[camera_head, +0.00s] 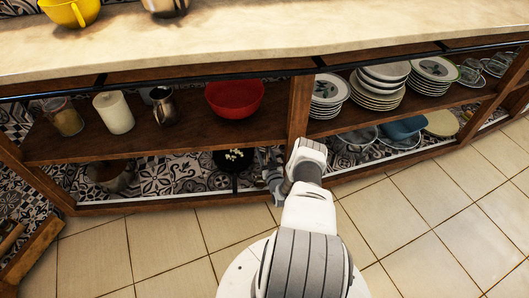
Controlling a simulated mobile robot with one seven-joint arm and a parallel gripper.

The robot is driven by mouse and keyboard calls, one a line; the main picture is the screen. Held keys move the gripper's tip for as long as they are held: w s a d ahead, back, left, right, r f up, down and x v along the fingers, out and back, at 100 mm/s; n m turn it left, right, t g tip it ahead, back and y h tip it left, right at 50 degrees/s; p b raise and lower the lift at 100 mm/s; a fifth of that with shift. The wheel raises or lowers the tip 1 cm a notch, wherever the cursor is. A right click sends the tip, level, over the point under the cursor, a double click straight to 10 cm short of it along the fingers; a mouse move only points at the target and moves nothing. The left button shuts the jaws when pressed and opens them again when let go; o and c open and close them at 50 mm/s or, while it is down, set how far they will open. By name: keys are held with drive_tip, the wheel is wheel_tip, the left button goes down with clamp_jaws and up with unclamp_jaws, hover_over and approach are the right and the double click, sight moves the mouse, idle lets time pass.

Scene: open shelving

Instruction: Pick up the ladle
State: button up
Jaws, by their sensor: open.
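I cannot pick out a ladle with certainty. A dark round vessel (234,160) with white bits in it sits on the lower level of the left shelf bay, with a thin dark handle pointing toward the front. It looks like a pan, but I cannot tell for sure. My gripper (268,172) is just right of it, at the shelf's front by the upright post. Its jaws are open, and I see nothing held. My arm hides part of the shelf's front edge there.
A wooden upright (298,108) stands just above my gripper. The middle shelf holds a red bowl (234,97), a white cylinder (114,112) and a metal jug (162,105). Plates (379,88) stand to the right. A pot (112,174) is low left. The tiled floor (170,236) is clear.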

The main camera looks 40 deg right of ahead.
clamp_jaws()
idle(0.3)
